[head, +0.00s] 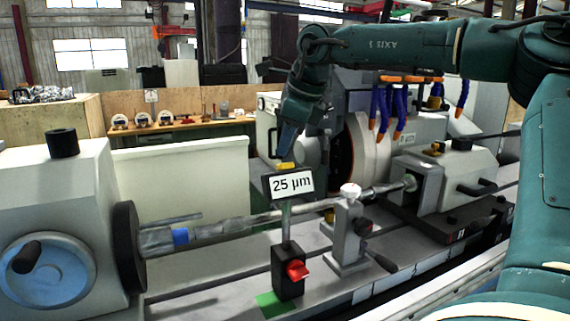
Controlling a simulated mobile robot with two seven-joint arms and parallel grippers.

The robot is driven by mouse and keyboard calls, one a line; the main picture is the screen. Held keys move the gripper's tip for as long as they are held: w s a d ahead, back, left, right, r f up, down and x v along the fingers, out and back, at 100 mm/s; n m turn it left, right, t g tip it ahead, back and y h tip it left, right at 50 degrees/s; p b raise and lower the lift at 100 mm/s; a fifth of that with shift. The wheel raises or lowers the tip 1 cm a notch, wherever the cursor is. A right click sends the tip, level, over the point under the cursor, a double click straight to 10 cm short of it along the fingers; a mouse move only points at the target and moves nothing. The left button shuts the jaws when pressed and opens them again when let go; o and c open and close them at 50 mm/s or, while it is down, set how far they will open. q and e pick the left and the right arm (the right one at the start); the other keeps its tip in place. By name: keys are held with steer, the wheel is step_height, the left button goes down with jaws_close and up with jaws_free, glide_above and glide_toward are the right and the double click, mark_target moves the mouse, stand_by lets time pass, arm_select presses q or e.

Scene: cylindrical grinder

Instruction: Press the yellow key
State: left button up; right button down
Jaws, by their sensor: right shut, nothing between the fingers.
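The yellow key (285,165) sits on top of a small gauge box. The box's front is a white display (292,184) reading "25 µm", and it stands on a thin post over a black base with a red knob (297,270). My right gripper (286,152) comes down from above, its fingers shut and empty. The fingertips are at or just above the key; I cannot tell whether they touch it. My left gripper is not in view.
A long shaft (235,229) runs across the grinder behind the gauge post. A steady rest (349,230) stands right of the gauge. The headstock (60,190) is at left, and blue hoses (384,110) hang at right.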

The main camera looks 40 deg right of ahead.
steer(key=shift+s+f, duration=0.15)
steer(key=shift+f, duration=0.15)
steer(key=shift+s+a+f+b, duration=0.1)
steer(key=shift+s+f+b, duration=0.05)
steer(key=shift+f+b, duration=0.35)
stand_by(0.5)
steer(key=shift+r, duration=0.15)
steer(key=shift+w+r+p, duration=0.3)
steer(key=shift+r+p, duration=0.45)
steer(key=shift+p, duration=0.3)
steer(key=r+p, duration=0.1)
steer(key=w+r, duration=0.1)
steer(key=r, duration=0.1)
steer(key=r+p, duration=0.1)
steer(key=shift+w+d+r+p, duration=0.35)
steer(key=shift+w+d, duration=0.05)
steer(key=shift+f, duration=0.1)
stand_by(0.6)
